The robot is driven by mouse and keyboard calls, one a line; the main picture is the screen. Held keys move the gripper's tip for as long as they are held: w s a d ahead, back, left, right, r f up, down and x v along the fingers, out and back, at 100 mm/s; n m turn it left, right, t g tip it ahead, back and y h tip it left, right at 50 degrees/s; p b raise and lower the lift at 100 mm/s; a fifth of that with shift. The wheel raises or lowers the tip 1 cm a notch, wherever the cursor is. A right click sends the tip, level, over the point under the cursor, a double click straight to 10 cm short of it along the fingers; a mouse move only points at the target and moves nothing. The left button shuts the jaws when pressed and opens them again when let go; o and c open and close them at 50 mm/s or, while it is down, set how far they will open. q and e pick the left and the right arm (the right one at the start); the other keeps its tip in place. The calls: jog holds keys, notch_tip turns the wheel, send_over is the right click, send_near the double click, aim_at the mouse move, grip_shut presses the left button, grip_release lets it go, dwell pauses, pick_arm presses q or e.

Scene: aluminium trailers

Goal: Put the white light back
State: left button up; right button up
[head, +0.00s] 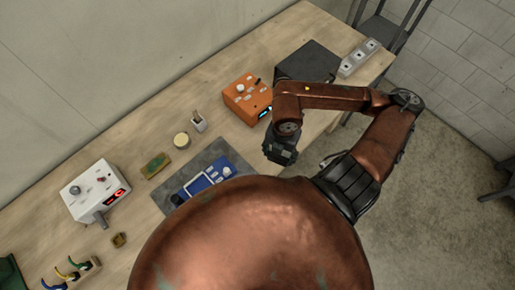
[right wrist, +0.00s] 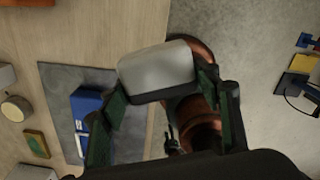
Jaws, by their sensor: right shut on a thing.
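My right gripper (head: 281,155) hangs near the table's front edge, to the right of the blue device. In the right wrist view, its fingers (right wrist: 160,95) are shut on a pale, rounded block (right wrist: 157,68), which looks like the white light. The block has a dark lower edge and sits between the fingertips, with a copper part of my body behind it. In the head view the gripper and arm hide the held block. My left gripper does not show clearly in either view.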

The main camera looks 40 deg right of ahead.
jog(key=m, duration=0.1)
jog(key=s+m, duration=0.1)
jog(key=m, duration=0.1)
jog(key=shift+s+d+r+m, duration=0.25)
jog(key=shift+s+r+m, duration=0.05)
jog(key=shift+s+m, duration=0.1)
jog(key=shift+w+f, duration=0.1)
jog(key=w+b, duration=0.1)
jog(key=w+f+b, duration=0.1)
jog(key=w, duration=0.1)
jog(key=shift+a+f+m, duration=0.15)
jog(key=shift+a+m, duration=0.05)
jog(key=shift+m, duration=0.1)
jog(key=w+f, duration=0.2)
jog(key=w, duration=0.1)
jog(key=w+f+p, duration=0.1)
jog(key=w+f, duration=0.1)
jog(key=w, duration=0.1)
jog(key=w+f, duration=0.3)
jog(key=shift+w+a+f, duration=0.1)
jog(key=shift+w+a, duration=0.25)
jog(key=shift+w, duration=0.05)
jog(key=shift+w+f+p, duration=0.35)
jog(key=shift+w+f, duration=0.15)
jog(key=shift+f, duration=0.25)
notch_tip(320, 180, down, 2)
jog(key=shift+f+p, duration=0.15)
jog(key=shift+p, duration=0.25)
jog(key=shift+f, duration=0.25)
jog(key=shift+f, duration=0.1)
